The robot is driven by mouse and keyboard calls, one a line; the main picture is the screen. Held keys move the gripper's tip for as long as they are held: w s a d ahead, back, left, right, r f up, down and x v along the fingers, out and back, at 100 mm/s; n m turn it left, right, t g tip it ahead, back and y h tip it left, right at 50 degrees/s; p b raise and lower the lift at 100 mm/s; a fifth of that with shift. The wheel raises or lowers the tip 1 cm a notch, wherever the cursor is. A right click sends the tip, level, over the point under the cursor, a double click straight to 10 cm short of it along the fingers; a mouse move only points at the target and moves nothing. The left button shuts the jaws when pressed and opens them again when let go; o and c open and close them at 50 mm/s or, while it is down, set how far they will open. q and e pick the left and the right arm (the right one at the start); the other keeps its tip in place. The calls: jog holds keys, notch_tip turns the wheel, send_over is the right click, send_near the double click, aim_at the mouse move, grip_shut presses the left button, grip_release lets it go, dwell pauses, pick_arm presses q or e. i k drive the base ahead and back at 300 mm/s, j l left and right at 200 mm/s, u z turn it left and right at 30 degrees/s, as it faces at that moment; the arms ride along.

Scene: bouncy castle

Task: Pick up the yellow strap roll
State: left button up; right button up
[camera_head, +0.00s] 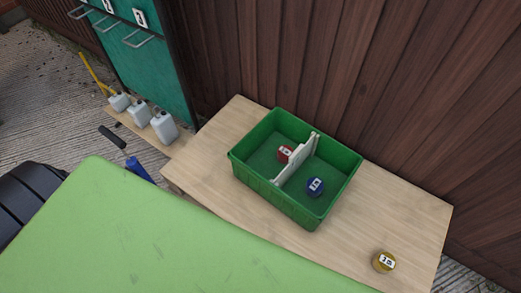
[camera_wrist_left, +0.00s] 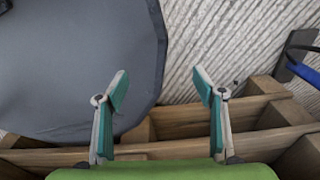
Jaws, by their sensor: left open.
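The yellow strap roll (camera_head: 383,262) sits on the wooden table (camera_head: 225,180) near its front right corner, with a white label showing. It is outside the green crate (camera_head: 340,188). In the left wrist view my left gripper (camera_wrist_left: 162,88) is open and empty, its two teal fingertips wide apart above wooden slats and ribbed ground. No strap roll shows in that view. Neither gripper shows in the head view, so the left gripper's distance to the yellow roll cannot be told. My right gripper is in neither view.
The crate holds a red roll (camera_head: 285,153) and a blue roll (camera_head: 315,186), parted by a white divider (camera_head: 296,160). A green surface (camera_head: 150,235) fills the foreground. White canisters (camera_head: 164,127) stand left of the table, by a teal cabinet (camera_head: 140,60). A wooden wall rises behind.

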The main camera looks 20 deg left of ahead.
aim_at(385, 262)
jog(key=u, duration=0.4)
jog(key=z, duration=1.6)
jog(key=u, duration=0.15)
jog(key=l, duration=0.05)
